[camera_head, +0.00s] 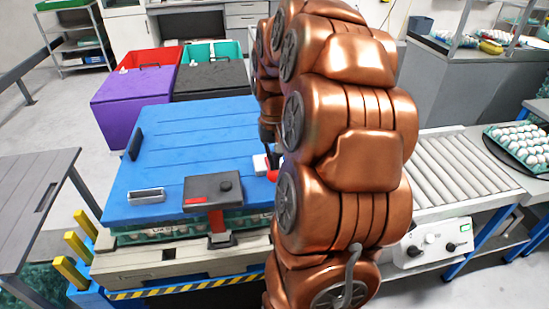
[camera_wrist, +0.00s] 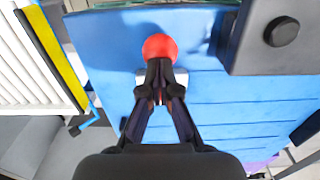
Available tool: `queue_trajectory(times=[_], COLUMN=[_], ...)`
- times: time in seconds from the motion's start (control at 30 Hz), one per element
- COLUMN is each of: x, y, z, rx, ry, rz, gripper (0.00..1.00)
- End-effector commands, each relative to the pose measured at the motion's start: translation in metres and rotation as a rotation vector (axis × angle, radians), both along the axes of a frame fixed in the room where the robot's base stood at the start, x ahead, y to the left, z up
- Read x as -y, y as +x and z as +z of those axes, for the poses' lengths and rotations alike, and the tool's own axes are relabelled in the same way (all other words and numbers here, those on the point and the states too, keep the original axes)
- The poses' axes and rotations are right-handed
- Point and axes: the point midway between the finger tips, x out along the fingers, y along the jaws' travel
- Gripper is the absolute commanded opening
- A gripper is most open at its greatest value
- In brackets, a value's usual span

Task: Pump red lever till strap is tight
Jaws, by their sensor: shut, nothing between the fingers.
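The red lever knob (camera_head: 271,175) sticks out beside a small pale block (camera_head: 260,164) on the blue lid (camera_head: 185,150). In the wrist view the red knob (camera_wrist: 160,47) is a round ball right at the tips of my gripper (camera_wrist: 160,68). My gripper is shut, with its tips just at the near edge of the ball; whether they touch it I cannot tell. In the head view my arm hides most of the gripper and the lever's right side. I cannot make out the strap.
Egg trays (camera_head: 160,232) show under the lid, on a pallet (camera_head: 175,262). Yellow posts (camera_head: 72,270) stand at the left. A roller conveyor (camera_head: 450,172) lies at the right. Purple (camera_head: 130,107) and black (camera_head: 212,82) boxes stand behind.

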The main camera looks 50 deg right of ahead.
Motion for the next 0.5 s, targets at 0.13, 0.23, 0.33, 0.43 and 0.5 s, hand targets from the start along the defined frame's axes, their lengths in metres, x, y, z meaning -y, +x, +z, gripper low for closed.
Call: queue_trajectory(times=[0.13, 0.23, 0.33, 0.43, 0.5], x=[0.000, -0.001, -0.001, -0.002, -0.002], y=[-0.001, -0.001, -0.001, -0.002, -0.002], z=[-0.008, -0.012, -0.016, -0.020, -0.023], rx=[0.001, 0.001, 0.001, 0.001, 0.001], ry=[-0.001, -0.001, -0.001, -0.001, -0.001], rz=[0.000, 0.000, 0.000, 0.000, 0.000], gripper=[0.00, 0.00, 0.00, 0.00, 0.00])
